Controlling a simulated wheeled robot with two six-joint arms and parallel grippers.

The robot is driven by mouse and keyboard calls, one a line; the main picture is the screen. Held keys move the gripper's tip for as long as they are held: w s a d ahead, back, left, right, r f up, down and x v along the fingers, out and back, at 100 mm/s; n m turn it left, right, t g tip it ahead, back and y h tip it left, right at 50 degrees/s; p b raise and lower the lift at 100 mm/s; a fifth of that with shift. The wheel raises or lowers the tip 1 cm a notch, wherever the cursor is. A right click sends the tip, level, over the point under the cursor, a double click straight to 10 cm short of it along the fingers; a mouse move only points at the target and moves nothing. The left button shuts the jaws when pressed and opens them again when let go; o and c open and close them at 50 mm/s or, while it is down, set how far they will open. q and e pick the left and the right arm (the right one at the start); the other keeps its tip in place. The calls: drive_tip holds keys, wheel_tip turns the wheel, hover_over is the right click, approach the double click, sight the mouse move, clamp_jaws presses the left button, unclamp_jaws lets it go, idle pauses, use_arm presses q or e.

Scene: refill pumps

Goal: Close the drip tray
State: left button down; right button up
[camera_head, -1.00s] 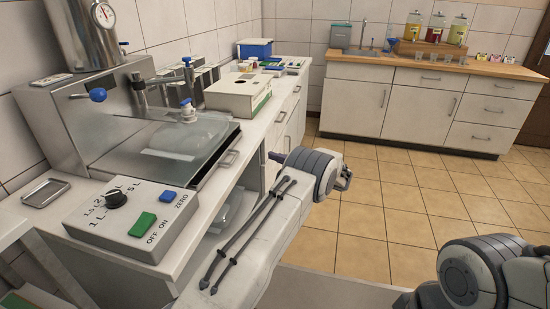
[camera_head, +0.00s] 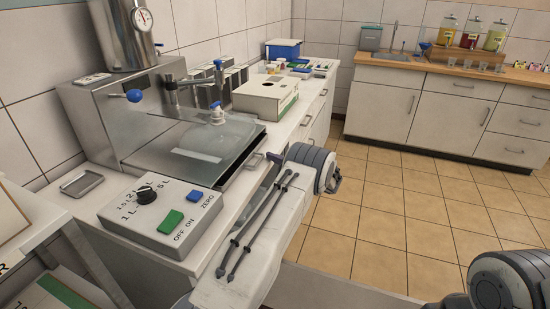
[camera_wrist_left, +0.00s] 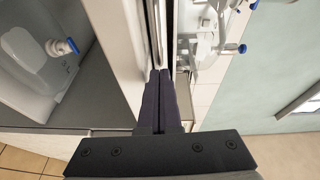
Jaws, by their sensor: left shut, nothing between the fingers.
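The drip tray (camera_head: 244,157) juts from the front of the metal filling machine (camera_head: 100,125) in the head view, with a dark rim and a bar handle on its front. A clear sheet-like part and a white and blue tap lie above it. My left gripper (camera_head: 274,158) is close in front of the tray, mostly hidden behind its own wrist; contact cannot be told. In the left wrist view, its dark fingers (camera_wrist_left: 160,76) are together and empty, pointing at the narrow gap along the counter front. My right arm shows at the lower right; its gripper is out of view.
A control box (camera_head: 160,217) with a dial and buttons stands on the counter before the machine. A white box (camera_head: 265,97) stands beyond the tray. A small metal dish (camera_head: 81,183) lies at the left. The tiled floor (camera_head: 400,220) to the right is clear.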

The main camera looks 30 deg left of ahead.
sight(260, 155)
use_arm(q)
drive_tip(key=a+b, duration=0.2)
drive_tip(key=s+a+b, duration=0.1)
drive_tip(key=a, duration=0.1)
drive_tip(key=shift+a+f+b, duration=0.2)
drive_tip(key=shift+a+b, duration=0.1)
drive_tip(key=shift+b, duration=0.1)
drive_tip(key=shift+s+a+r, duration=0.1)
drive_tip(key=shift+a+r, duration=0.1)
drive_tip(key=shift+r, duration=0.05)
